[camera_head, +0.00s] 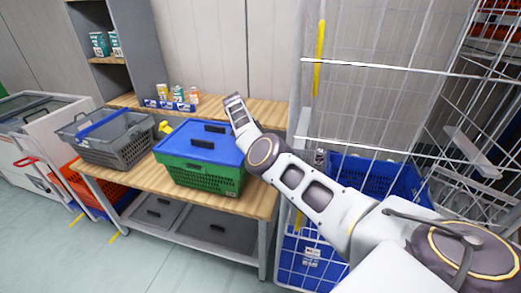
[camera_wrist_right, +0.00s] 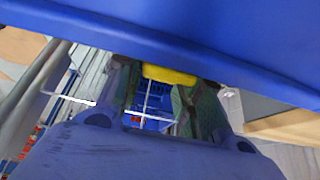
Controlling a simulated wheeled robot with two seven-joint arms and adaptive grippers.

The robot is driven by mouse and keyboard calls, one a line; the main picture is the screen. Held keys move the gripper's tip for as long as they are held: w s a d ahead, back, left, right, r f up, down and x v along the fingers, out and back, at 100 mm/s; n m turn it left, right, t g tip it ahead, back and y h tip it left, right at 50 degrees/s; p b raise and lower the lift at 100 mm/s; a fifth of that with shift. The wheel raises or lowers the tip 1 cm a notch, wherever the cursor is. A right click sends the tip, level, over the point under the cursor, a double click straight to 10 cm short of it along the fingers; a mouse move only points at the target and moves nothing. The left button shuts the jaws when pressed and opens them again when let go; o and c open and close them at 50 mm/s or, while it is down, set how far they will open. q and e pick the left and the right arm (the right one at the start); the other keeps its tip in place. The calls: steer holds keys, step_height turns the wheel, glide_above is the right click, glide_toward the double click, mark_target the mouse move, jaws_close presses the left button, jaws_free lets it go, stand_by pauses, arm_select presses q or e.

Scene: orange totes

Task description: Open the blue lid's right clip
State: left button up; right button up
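The blue lid (camera_head: 195,150) lies on a green crate (camera_head: 205,177) on the wooden table. It has dark handles on top. A yellow clip (camera_head: 165,128) sticks out at the lid's left end. The right clip is hidden behind my right arm in the head view. In the right wrist view, the blue lid (camera_wrist_right: 190,42) crosses the top, with a yellow clip (camera_wrist_right: 168,75) at its lower edge. My right gripper (camera_wrist_right: 158,95) is open, its fingers on either side of and below this clip; contact cannot be told. My left gripper is not in view.
Small cans (camera_head: 178,94) stand on a back shelf. A wire cage (camera_head: 350,65) with blue crates (camera_head: 370,178) is close on the right of my arm.

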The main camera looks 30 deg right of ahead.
steer(key=o, duration=0.3)
steer(key=shift+o, duration=0.2)
step_height(320, 180, up, 10)
stand_by(0.7)
